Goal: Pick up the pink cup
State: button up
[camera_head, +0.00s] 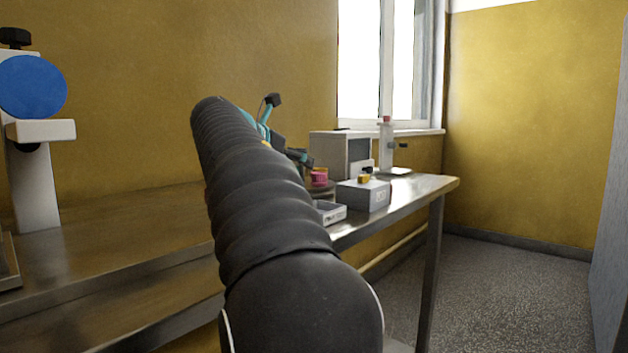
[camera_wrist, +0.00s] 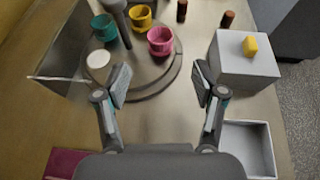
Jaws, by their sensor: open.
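The pink cup (camera_wrist: 160,41) stands upright on a round grey turntable-like disc (camera_wrist: 150,88) in the wrist view, near its right edge. My gripper (camera_wrist: 161,85) is open and empty, its two fingers spread apart. The cup lies ahead of the fingertips, roughly centred between them, with a visible gap. In the head view the pink cup (camera_head: 319,177) shows just right of my arm, close to my gripper (camera_head: 304,158). My arm hides much of the bench there.
On the disc, a yellow cup (camera_wrist: 140,17) and teal cup (camera_wrist: 104,27) stand near the pink one, with a white round piece (camera_wrist: 98,59). A grey box (camera_wrist: 247,68) with a yellow block is right of my fingers; an open tray (camera_wrist: 247,147) sits nearer.

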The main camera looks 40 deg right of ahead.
aim_at(317, 181)
jog(key=b+x, duration=0.1)
jog(key=x, duration=0.9)
jog(key=shift+d+f, duration=0.15)
jog(key=shift+d, duration=0.15)
jog(key=shift+c, duration=0.2)
jog(key=c, duration=0.7)
